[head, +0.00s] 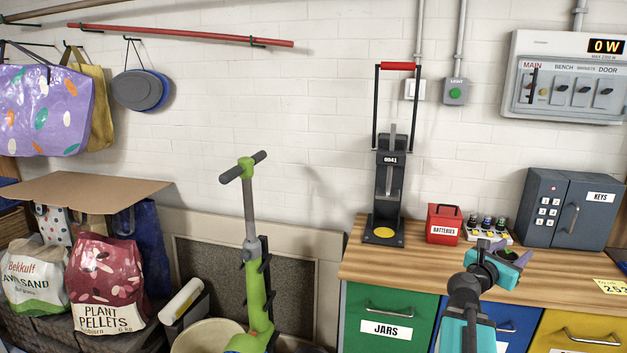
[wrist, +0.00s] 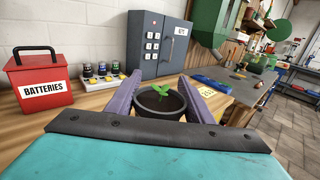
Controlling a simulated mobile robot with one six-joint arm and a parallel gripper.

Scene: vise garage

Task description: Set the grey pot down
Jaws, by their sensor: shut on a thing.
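The grey pot (wrist: 160,109) holds a small green seedling and sits upright between the two purple fingers of my gripper (wrist: 162,98) in the wrist view. The fingers are shut on its sides. The dark front plate of my gripper hides the pot's base, so I cannot tell whether it touches the wooden bench top (wrist: 95,102). In the head view my gripper (head: 509,254) is over the bench top (head: 405,262), in front of the grey key safe (head: 570,205). There the pot is mostly hidden by my gripper.
A red batteries box (head: 444,224) and a tray of small jars (wrist: 104,76) stand behind and left of my gripper. A black lever stand (head: 383,210) is further left. A yellow tag (head: 611,289) lies at the right. Bare wood lies in front of the batteries box.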

